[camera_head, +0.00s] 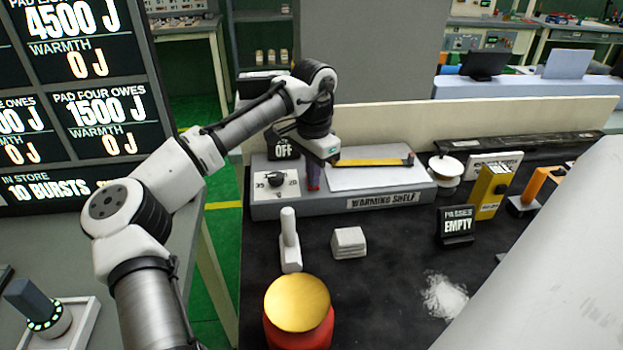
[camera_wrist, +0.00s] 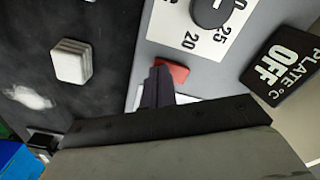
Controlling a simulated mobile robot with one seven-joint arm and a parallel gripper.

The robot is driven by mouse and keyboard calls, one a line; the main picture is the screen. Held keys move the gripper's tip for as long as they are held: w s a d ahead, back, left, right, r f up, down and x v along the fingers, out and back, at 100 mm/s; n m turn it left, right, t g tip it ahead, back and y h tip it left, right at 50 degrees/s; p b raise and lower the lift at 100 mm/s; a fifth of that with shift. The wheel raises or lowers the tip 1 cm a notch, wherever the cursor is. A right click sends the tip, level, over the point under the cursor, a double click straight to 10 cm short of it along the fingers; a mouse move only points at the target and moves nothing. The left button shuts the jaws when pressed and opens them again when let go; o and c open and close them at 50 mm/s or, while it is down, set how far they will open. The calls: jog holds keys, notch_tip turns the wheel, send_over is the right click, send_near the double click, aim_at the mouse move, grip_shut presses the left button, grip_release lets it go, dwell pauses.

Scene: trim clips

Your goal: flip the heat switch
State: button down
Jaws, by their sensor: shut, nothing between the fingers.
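The red heat switch (camera_wrist: 174,71) shows in the wrist view on the grey face of the warming shelf (camera_head: 351,202), beside the dial (camera_wrist: 210,9). In the head view the switch is mostly hidden behind my fingers. My gripper (camera_wrist: 157,82) is shut and empty, its dark fingertips pointing down at the switch and overlapping its left edge. I cannot tell whether they touch it. It also shows in the head view (camera_head: 313,180), just right of the dial (camera_head: 277,180). The plate sign (camera_wrist: 284,65) reads OFF; it stands behind the dial in the head view (camera_head: 284,149).
A yellow strip (camera_head: 372,162) lies on the shelf's pale plate, right of my gripper. In front stand a white upright piece (camera_head: 289,240), a white block stack (camera_head: 348,242) and a gold-topped red container (camera_head: 297,304). The passes sign (camera_head: 457,223) reads EMPTY. Dark bench between them is clear.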

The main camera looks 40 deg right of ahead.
jog(key=shift+r+p, duration=3.4)
jog(key=shift+p, duration=0.3)
